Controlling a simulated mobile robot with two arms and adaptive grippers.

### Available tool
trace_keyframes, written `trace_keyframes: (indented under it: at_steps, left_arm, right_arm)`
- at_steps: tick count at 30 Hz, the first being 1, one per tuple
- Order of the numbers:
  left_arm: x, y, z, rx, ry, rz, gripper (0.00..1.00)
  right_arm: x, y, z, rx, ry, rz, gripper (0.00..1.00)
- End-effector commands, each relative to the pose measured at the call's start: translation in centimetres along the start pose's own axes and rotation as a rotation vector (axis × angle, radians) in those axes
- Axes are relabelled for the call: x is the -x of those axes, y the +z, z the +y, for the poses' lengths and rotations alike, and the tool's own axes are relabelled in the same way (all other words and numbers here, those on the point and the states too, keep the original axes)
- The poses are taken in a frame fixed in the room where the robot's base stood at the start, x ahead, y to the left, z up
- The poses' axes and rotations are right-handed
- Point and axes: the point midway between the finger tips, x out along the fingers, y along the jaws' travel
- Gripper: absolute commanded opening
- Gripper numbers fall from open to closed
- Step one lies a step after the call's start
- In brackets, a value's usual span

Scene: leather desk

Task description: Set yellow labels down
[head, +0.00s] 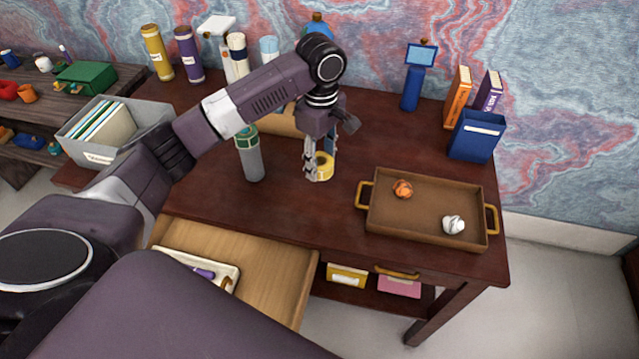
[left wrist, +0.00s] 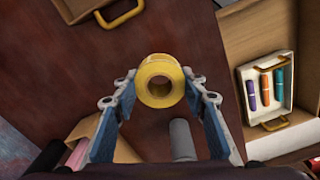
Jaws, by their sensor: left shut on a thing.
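The yellow labels (head: 324,166) are a small yellow roll with a hollow core. My left gripper (head: 318,168) is shut on the roll, over the middle of the dark red desk (head: 340,215). In the left wrist view, the roll (left wrist: 159,62) sits between the two fingertips of my left gripper (left wrist: 158,88). I cannot tell for sure whether the roll touches the desk top or is held just above it. My right gripper does not show in either view.
A brown tray (head: 425,232) with orange and white crumpled balls stands on the right. A grey-green bottle (head: 250,160) stands left of the gripper. An open drawer (head: 265,265) juts out at the front. Blue holder (head: 476,137) and books stand at the back right. Bare desk lies before the gripper.

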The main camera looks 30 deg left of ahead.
Motion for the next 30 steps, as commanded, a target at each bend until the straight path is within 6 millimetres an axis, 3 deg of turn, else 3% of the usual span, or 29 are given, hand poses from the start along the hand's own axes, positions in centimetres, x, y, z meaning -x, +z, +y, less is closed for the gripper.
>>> trace_keyframes:
  at_steps: [3,6,19,30]
  left_arm:
    - [-3.1,0.0,-0.2,0.001,-0.006,0.001,0.15]
    - [-5.1,0.0,-0.1,0.001,-0.003,0.001,0.15]
    - [-10.2,0.0,-0.1,0.001,-0.003,0.001,0.15]
    - [-11.1,0.0,0.0,0.000,0.000,0.001,0.15]
  right_arm:
    - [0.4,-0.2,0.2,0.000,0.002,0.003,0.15]
    - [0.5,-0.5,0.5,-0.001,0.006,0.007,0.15]
    - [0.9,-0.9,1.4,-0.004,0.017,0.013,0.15]
    - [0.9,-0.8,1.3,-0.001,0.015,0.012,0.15]
